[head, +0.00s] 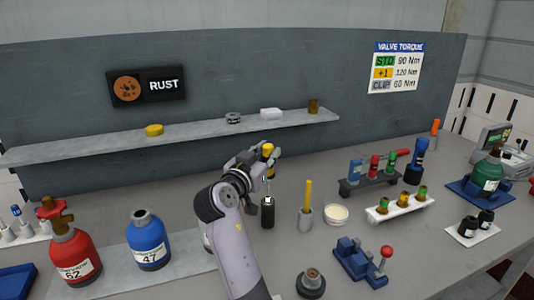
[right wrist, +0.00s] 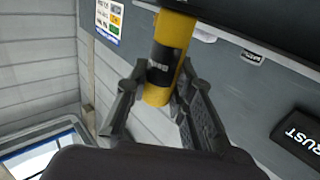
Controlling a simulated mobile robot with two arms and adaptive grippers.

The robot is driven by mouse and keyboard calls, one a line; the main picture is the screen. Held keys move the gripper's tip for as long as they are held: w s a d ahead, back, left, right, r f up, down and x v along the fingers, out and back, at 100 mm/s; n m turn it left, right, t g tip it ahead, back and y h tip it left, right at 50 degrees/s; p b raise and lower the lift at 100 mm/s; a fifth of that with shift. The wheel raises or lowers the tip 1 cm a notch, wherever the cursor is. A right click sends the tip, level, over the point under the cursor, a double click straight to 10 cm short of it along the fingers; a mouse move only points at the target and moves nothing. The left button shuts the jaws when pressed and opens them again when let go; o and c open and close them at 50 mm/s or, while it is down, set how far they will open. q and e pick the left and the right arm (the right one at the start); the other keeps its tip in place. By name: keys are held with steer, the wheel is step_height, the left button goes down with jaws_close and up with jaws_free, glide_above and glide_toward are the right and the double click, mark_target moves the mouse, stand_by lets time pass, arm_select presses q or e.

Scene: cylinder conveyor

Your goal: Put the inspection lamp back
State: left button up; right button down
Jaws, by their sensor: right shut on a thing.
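My right gripper (head: 262,167) is shut on a yellow cylinder with a black band, which looks like the inspection lamp (head: 268,149). The gripper holds it upright above the bench. In the right wrist view the lamp (right wrist: 162,62) shows between the two fingers (right wrist: 155,105); its top end is cut off by the frame. A dark upright cylinder (head: 267,213) with a pale top is just below the gripper; I cannot tell whether it is a holder or touches the lamp. My left gripper is not in view.
To the right are a grey cup with a yellow stick (head: 306,215), a cream dish (head: 337,214), a tool rack (head: 369,184) and a blue torch-like object (head: 418,158). Red (head: 74,250) and blue (head: 147,242) bottles stand left. A shelf (head: 100,150) runs behind.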

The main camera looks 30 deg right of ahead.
steer(key=shift+s+a, duration=0.1)
steer(key=shift+s, duration=0.1)
steer(key=shift+w, duration=0.25)
stand_by(0.5)
steer(key=shift+s+f+b, duration=0.1)
steer(key=shift+f+b, duration=0.1)
steer(key=shift+b, duration=0.15)
steer(key=shift+s+f+b, duration=0.25)
steer(key=shift+b, duration=0.1)
steer(key=shift+r, duration=0.15)
steer(key=shift+d+r, duration=0.2)
steer(key=shift+r, duration=0.2)
steer(key=shift+w, duration=0.1)
steer(key=shift+w+a, duration=0.1)
stand_by(0.7)
